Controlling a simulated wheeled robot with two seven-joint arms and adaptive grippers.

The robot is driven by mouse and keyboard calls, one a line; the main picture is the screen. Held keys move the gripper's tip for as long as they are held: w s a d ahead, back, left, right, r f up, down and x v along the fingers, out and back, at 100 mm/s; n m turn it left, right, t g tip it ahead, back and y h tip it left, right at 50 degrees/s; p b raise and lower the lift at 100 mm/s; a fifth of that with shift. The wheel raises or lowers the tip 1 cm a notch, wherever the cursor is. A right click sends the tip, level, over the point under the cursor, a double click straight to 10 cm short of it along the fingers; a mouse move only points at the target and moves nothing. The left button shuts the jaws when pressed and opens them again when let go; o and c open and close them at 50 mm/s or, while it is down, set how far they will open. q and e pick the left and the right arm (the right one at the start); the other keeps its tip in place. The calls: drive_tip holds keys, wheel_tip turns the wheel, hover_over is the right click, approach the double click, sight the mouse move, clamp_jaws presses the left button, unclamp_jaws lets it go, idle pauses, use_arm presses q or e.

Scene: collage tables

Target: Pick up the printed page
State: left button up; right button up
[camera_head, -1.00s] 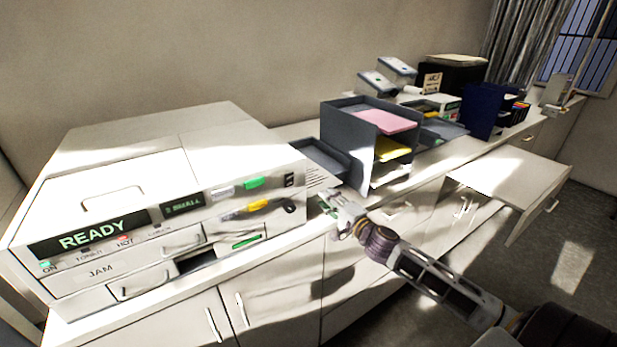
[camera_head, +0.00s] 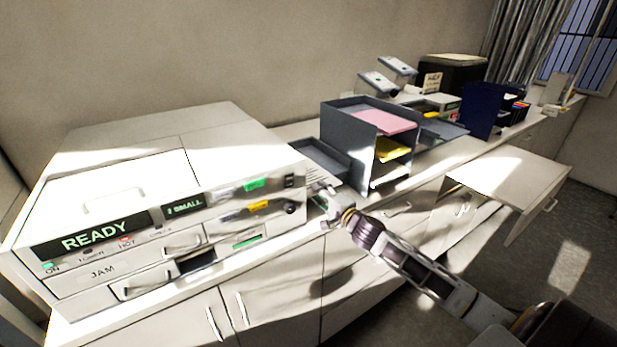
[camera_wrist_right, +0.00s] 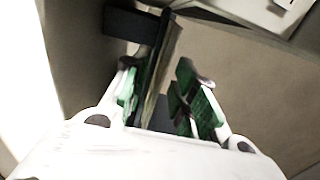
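The printed page (camera_head: 319,180) is a white sheet with faint lines of print, lying at the dark output tray (camera_head: 322,158) on the printer's right side. My right gripper (camera_head: 318,197) is at the page's near edge, partly covering it. In the right wrist view its two green-padded fingers (camera_wrist_right: 160,98) are apart. A thin dark edge and a paler strip run between them; I cannot tell whether the strip is the page. Whether the fingers touch the page is unclear. My left gripper is not in view.
The white printer (camera_head: 150,190) reads READY and 1 SMALL. A grey letter tray stack (camera_head: 338,125) with pink and yellow paper stands just right of the output tray. The counter (camera_head: 290,225) front edge lies below. A pull-out white board (camera_head: 510,178) juts out at right.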

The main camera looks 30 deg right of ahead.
idle(0.4)
clamp_jaws()
drive_tip(key=shift+r, duration=0.15)
drive_tip(key=shift+r, duration=1.35)
wheel_tip(320, 180, up, 15)
drive_tip(key=p, duration=0.3)
idle(0.4)
drive_tip(key=shift+a, duration=0.1)
